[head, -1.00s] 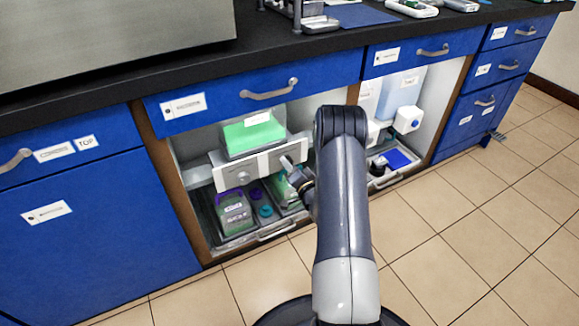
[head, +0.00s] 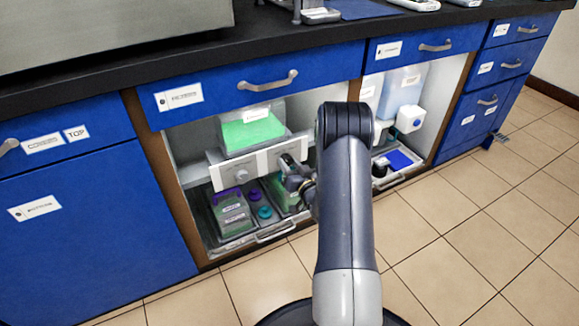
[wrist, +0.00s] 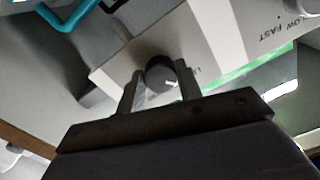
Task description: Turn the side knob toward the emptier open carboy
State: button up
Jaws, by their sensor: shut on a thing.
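My gripper (head: 290,165) reaches into the open left cabinet bay, at the right part of a white panel (head: 218,178). In the wrist view my gripper (wrist: 158,85) has its two fingers on either side of a dark round knob (wrist: 158,72) with a white mark, shut on it. The head view hides this knob behind the gripper. Below the panel, a green carboy (head: 232,214) with a purple top stands at left. Another green carboy (head: 279,192) stands at right, partly hidden by my arm. Their fill levels are hard to tell.
A clear vessel with green contents (head: 250,130) sits above the panel. Two teal caps (head: 264,212) lie between the carboys in a tray. A pale knob (head: 241,174) is on the panel's left. A second open bay holds a bluish container (head: 402,92). The tiled floor in front is clear.

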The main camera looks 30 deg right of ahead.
jog(key=shift+n, duration=0.6)
jog(key=o, duration=1)
jog(key=s+p, duration=0.3)
jog(key=s, duration=0.7)
jog(key=shift+s+d, duration=0.2)
jog(key=shift+s, duration=0.2)
